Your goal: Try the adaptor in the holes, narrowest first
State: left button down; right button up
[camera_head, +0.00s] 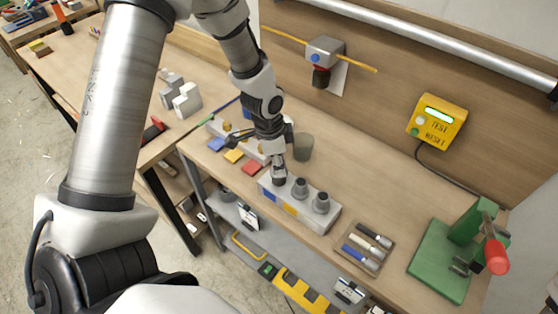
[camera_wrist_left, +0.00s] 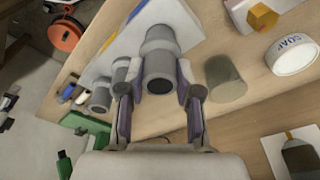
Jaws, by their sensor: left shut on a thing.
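A light grey block (camera_head: 312,216) with blue and yellow marks on its front stands near the bench's front edge. Two grey round collars (camera_head: 300,187) (camera_head: 321,202) rise from its middle and right end. My left gripper (camera_head: 279,170) is over its left end. In the left wrist view my left gripper (camera_wrist_left: 162,85) is shut on a grey stepped cylinder, the adaptor (camera_wrist_left: 160,52), with a dark opening in its near end. The block (camera_wrist_left: 186,22) and collars (camera_wrist_left: 100,98) lie beyond it. Whether the adaptor sits in the left hole or just above it is hidden. My right gripper is not in view.
A grey cup (camera_head: 303,147) stands close behind the block. Coloured squares (camera_head: 233,156) lie to its left. A tray of handled tools (camera_head: 363,251) and a green vise (camera_head: 440,262) stand to the right. A yellow test box (camera_head: 437,119) hangs on the wall.

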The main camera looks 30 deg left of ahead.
aim_at(272, 170)
pick_arm(q)
jog(key=shift+f+b, duration=0.7)
jog(key=shift+f, duration=0.5)
jog(key=c, duration=0.7)
grip_release()
jog(key=shift+r, duration=0.1)
jog(key=r, duration=0.4)
jog(key=a+r, duration=0.1)
jog(key=r, duration=0.2)
jog(key=s+r, duration=0.1)
jog(key=r, duration=0.3)
jog(key=shift+a+r, duration=0.2)
jog(key=shift+r, duration=0.1)
